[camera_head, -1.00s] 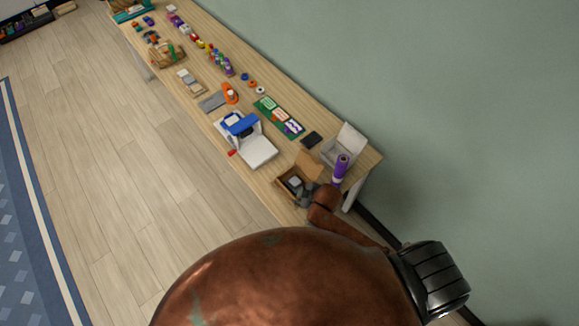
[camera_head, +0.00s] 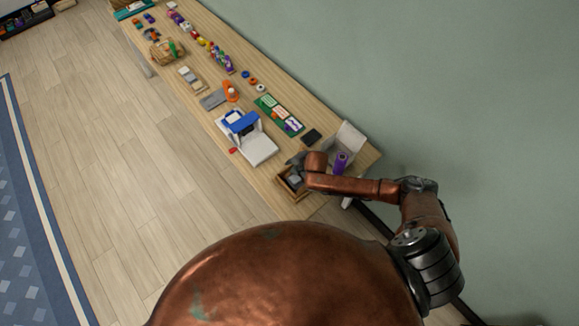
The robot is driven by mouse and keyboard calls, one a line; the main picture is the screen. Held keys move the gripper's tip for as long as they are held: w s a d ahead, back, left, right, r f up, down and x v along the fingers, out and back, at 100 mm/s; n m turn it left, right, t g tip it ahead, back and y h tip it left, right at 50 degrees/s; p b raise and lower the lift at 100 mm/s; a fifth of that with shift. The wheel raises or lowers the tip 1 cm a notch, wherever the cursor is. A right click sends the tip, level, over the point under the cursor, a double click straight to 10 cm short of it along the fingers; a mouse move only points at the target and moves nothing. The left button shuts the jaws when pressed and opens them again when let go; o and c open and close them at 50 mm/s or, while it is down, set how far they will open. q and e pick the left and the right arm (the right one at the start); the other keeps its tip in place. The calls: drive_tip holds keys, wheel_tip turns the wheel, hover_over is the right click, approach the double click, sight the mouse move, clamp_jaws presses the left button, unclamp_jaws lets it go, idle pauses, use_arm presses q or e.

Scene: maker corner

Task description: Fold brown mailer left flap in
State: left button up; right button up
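The brown mailer (camera_head: 283,185) is a small open box near the close end of the long table. Something grey (camera_head: 296,179) lies inside it. My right gripper (camera_head: 294,159) is small and dark in this view, above the mailer's far edge, and my copper forearm reaches in from the right. The gripper and wrist cover the area of the far flap, so I cannot tell how that flap stands. Whether the gripper's fingers are open or shut does not show. My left gripper is not in view.
A white open box (camera_head: 351,136) and a purple cylinder (camera_head: 340,163) stand close to my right arm. A black flat item (camera_head: 311,136) and a white machine with a blue top (camera_head: 259,150) lie beyond the mailer. The table's near left edge is clear.

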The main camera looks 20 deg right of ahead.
sight(287, 167)
drive_tip(key=shift+x, duration=1.45)
drive_tip(key=shift+c, duration=0.7)
clamp_jaws()
